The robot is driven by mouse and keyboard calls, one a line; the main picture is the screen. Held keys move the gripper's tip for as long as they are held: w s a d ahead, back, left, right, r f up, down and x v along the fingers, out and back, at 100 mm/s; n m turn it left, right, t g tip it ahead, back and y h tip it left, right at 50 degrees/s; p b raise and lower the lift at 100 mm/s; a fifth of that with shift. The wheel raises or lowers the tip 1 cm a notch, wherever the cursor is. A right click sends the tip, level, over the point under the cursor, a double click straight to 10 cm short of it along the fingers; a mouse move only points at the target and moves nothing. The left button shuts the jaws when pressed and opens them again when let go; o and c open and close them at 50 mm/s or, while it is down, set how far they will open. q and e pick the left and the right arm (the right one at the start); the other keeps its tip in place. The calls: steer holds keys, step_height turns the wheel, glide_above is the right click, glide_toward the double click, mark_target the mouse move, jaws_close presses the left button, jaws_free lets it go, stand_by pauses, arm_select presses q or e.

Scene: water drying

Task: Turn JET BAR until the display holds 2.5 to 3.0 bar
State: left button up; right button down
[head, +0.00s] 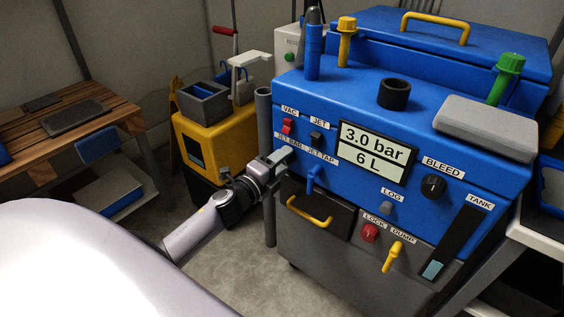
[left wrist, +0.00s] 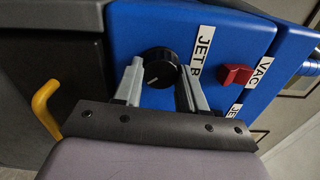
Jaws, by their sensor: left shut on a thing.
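The blue machine's display (head: 376,153) reads 3.0 bar and 6 L in the head view. My left gripper (head: 279,157) is at the machine's left front edge, by the JET BAR label (head: 289,141), and hides the knob there. In the left wrist view the black round JET BAR knob (left wrist: 158,68), with a pale pointer line, sits between my two grey fingers. The gripper is shut on this knob. The JET BAR label (left wrist: 199,60) is partly covered by a finger. My right gripper is not in view.
The red VAC switch (head: 288,126) and dark JET switch (head: 316,136) are just above my gripper. The blue JET TAP lever (head: 312,178) is close to its right, with a yellow handle (head: 309,212) below. A yellow bucket (head: 210,140) stands behind the arm.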

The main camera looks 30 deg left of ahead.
arm_select(q)
steer(key=shift+f+m, duration=0.1)
steer(key=shift+m, duration=0.2)
stand_by(0.4)
steer(key=o, duration=1.1)
steer(key=shift+c, duration=0.2)
steer(key=shift+s, duration=0.1)
steer(key=s, duration=0.7)
steer(key=shift+a+p, duration=0.3)
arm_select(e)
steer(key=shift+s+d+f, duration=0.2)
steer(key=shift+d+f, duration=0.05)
